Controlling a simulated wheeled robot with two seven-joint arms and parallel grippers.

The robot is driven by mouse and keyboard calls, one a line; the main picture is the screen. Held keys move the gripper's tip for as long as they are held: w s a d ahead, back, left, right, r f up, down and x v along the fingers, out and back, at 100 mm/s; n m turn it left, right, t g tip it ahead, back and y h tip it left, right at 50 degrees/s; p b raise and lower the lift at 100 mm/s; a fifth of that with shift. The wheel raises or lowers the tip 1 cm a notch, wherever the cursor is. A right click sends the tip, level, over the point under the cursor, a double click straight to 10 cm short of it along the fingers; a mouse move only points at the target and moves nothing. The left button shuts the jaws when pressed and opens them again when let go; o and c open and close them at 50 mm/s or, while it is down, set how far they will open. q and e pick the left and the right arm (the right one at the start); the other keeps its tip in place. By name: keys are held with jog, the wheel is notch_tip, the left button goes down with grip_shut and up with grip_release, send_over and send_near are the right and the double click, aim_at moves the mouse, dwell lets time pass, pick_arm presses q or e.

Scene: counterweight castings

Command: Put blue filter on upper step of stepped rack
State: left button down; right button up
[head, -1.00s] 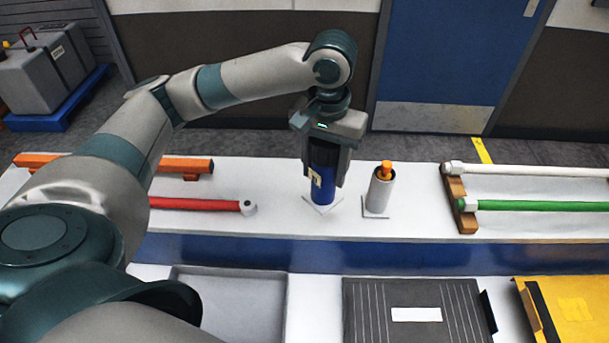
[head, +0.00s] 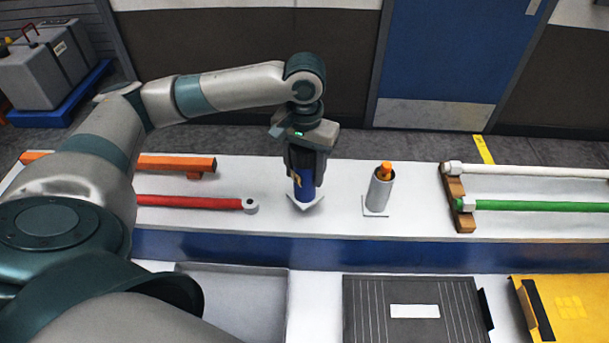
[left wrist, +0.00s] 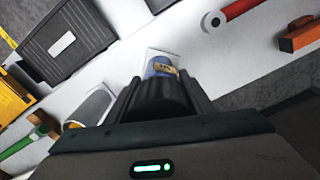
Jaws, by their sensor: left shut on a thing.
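The blue filter (head: 305,187) is a dark blue cylinder with a pale yellow label and a white square plate (head: 318,201) at its foot. My left gripper (head: 307,165) points down and is shut around its upper part. The filter is upright over the white upper step (head: 340,225) of the stepped rack; I cannot tell if its foot touches. In the left wrist view the filter (left wrist: 160,67) shows just beyond the fingers, mostly hidden by them. My right gripper is not in view.
A grey cylinder with an orange top (head: 380,190) stands to the right on the upper step. A red tube (head: 190,201) and an orange bar (head: 175,163) lie left; a green tube (head: 530,205) lies right. Below are a grey tray (head: 235,268), black case (head: 415,330) and yellow case (head: 570,325).

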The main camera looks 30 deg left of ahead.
aim_at(304, 194)
pick_arm(q)
notch_tip(304, 194, down, 2)
jog(key=shift+f+p, duration=0.2)
jog(key=shift+p, duration=0.2)
jog(key=shift+f, duration=0.1)
jog(key=c, duration=0.8)
grip_release()
jog(key=shift+f, duration=0.1)
jog(key=shift+c, duration=0.2)
